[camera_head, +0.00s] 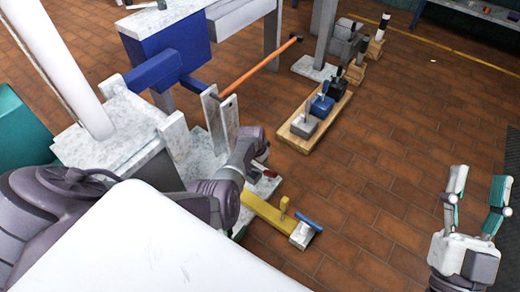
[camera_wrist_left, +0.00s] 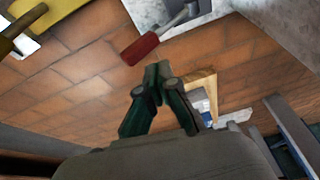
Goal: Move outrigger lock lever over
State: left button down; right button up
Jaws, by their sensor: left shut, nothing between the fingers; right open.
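A lever with a red grip (camera_wrist_left: 140,48) and a grey metal arm (camera_wrist_left: 178,18) shows at the top of the left wrist view. In the head view its small red grip (camera_head: 260,167) shows beside my left arm, partly hidden. I take it for the outrigger lock lever. My left gripper (camera_wrist_left: 157,72) is shut and empty, its fingertips just below the red grip in the picture, with a narrow gap between. In the head view my left arm hides most of that area. My right gripper (camera_head: 476,180) is open and empty over the floor at right.
A yellow beam (camera_head: 262,208) with a short post and a blue-topped foot (camera_head: 302,236) extends near the lever. An orange rod (camera_head: 262,64) slants from the blue housing (camera_head: 170,45).

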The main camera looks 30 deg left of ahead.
notch_tip(320, 180, down, 11)
jog(key=w+d+g+h+p, duration=0.1)
jog(key=w+g+h+p, duration=0.15)
jog(key=g, duration=0.55)
pick_arm(q)
jog(key=p+v, duration=0.2)
jog(key=v, duration=0.5)
jog(key=shift+s+d+r+p, duration=0.15)
jog(key=shift+d+p, duration=0.1)
jog(key=shift+p, duration=0.05)
pick_arm(e)
jog(key=s+d+f+g+h, duration=0.2)
jog(key=s+f+g, duration=0.4)
jog(key=f, duration=0.3)
jog(key=shift+d+f+m+g, duration=0.25)
jog(key=shift+d+m+g, duration=0.05)
jog(key=shift+d, duration=0.2)
